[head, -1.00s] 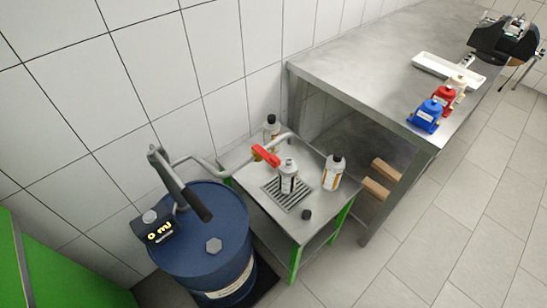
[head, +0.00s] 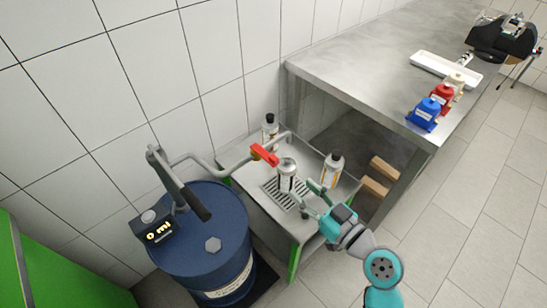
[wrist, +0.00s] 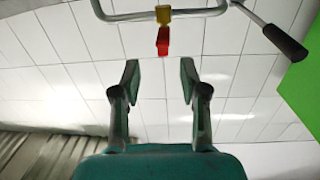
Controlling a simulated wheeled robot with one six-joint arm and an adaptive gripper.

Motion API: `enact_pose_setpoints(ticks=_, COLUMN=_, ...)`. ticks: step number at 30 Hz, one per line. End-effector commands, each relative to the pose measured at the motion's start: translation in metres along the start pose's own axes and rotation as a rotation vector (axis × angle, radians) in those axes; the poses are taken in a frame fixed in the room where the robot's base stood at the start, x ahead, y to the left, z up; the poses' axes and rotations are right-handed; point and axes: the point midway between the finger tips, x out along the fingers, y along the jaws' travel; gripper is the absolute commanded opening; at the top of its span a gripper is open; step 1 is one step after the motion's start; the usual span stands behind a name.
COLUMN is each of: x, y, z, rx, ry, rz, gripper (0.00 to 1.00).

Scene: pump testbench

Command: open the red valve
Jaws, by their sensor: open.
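The red valve (head: 265,154) is a red lever on the pipe (head: 215,167) that runs from the blue drum over the small table. In the wrist view the red lever (wrist: 163,42) hangs below a yellow valve body (wrist: 163,14), top centre. My gripper (head: 310,197) is open and empty, right of and nearer than the grey-white bottle (head: 286,178) on the grate. Its two fingers (wrist: 159,80) are spread in the wrist view, with the lever beyond the gap between them. The gripper is apart from the valve.
The blue drum (head: 205,235) carries a display (head: 158,232) reading 0 ml and a black-gripped pump handle (head: 195,202). Other bottles stand behind (head: 270,127) and right (head: 332,169) on the table. A metal workbench (head: 380,80) is at right.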

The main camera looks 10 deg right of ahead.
Motion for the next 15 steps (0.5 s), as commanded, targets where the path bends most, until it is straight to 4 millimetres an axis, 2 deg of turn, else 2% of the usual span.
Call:
enact_pose_setpoints(ticks=2, x=0.006, y=0.003, z=-0.013, rx=-0.025, ry=0.021, rz=-0.030, gripper=0.44)
enact_pose_setpoints(ticks=5, x=0.010, y=0.002, z=-0.020, rx=-0.042, ry=0.034, rz=-0.055, gripper=0.44)
enact_pose_setpoints(ticks=11, x=0.024, y=0.001, z=-0.022, rx=-0.048, ry=0.036, rz=-0.065, gripper=0.44)
enact_pose_setpoints(ticks=15, x=0.047, y=-0.001, z=-0.023, rx=-0.048, ry=0.037, rz=-0.066, gripper=0.44)
